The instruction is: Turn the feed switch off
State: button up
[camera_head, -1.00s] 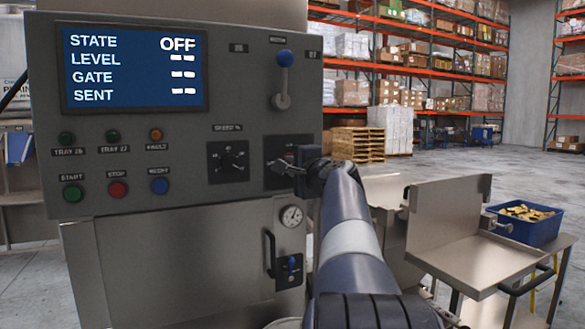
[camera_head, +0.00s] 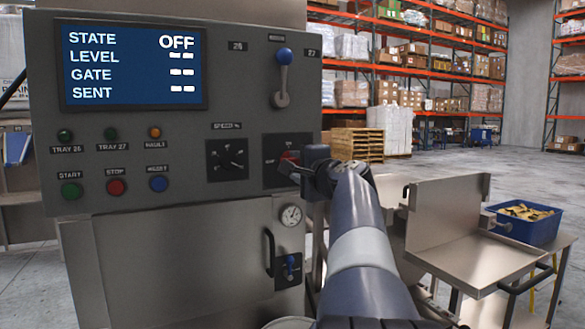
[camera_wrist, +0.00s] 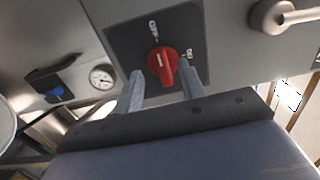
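The feed switch (camera_wrist: 162,60) is a red rotary knob on a dark plate on the panel front. Its grip bar slants down in the wrist view, and small labels sit above it and to its right. In the head view the knob (camera_head: 290,157) is partly hidden by my gripper (camera_head: 288,170). In the wrist view my gripper (camera_wrist: 163,85) is open, with one finger on each side of the knob's lower part. I see gaps there and no clear contact. The screen (camera_head: 133,67) reads STATE OFF, with dashes for LEVEL, GATE and SENT.
A blue-topped lever (camera_head: 284,75) stands above the switch, and a speed dial (camera_head: 230,160) is to its left. Lamps and push buttons (camera_head: 116,187) sit farther left. A gauge (camera_head: 291,215) is below. A metal tray (camera_head: 470,263) and blue bin (camera_head: 527,225) stand at right.

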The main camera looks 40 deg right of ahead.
jog(key=v, duration=0.7)
jog(key=shift+b, duration=0.4)
jog(key=shift+s, duration=0.1)
jog(key=p+x, duration=0.2)
jog(key=x, duration=0.8)
jog(key=shift+w, duration=0.4)
